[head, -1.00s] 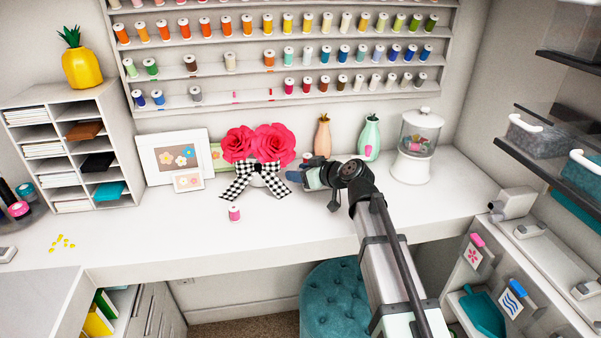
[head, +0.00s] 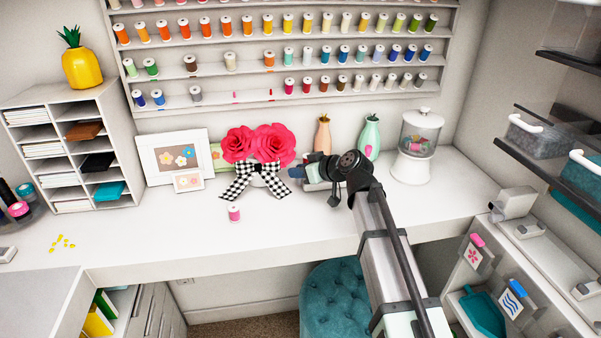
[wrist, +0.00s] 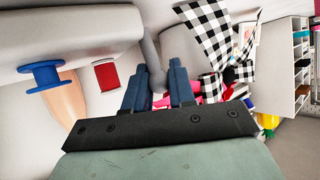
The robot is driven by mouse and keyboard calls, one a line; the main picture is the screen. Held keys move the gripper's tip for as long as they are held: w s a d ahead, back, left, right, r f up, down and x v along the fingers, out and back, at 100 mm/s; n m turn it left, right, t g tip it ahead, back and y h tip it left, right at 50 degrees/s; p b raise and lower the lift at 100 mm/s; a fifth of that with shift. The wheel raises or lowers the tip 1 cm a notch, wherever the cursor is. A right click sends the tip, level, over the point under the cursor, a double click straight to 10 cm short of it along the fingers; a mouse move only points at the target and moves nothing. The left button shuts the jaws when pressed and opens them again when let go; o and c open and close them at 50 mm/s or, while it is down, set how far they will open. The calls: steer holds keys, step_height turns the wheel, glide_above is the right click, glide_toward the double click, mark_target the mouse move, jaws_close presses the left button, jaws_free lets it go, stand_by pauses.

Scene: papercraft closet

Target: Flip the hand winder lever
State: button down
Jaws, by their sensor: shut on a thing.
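The hand winder (wrist: 85,28) shows in the wrist view as a large pale body at the upper left. Its grey lever (wrist: 151,52) reaches down from it and ends in a rounded knob. My gripper (wrist: 157,85) has its two blue fingers on either side of the knob and is shut on the lever. In the head view my gripper (head: 298,172) is at the back of the desk, just right of the checkered bow. The winder is mostly hidden there behind my gripper and wrist.
Pink paper roses (head: 258,145) with a checkered bow (head: 240,185) stand close left of my gripper. A peach vase (head: 323,135), a mint vase (head: 370,135) and a glass dispenser (head: 415,150) stand behind and right. A pink spool (head: 234,213) stands in front. The desk front (head: 300,230) is clear.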

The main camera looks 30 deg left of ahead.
steer(key=shift+w+a+r+m+g+h, duration=0.15)
steer(key=shift+w+a+m+g+h, duration=0.15)
steer(key=shift+w+a+g+h, duration=0.25)
steer(key=shift+s+d+h, duration=0.1)
steer(key=shift+h, duration=0.25)
steer(key=c, duration=1)
jaws_free()
steer(key=v, duration=1.3)
steer(key=shift+d+r, duration=0.25)
steer(key=shift+d, duration=0.05)
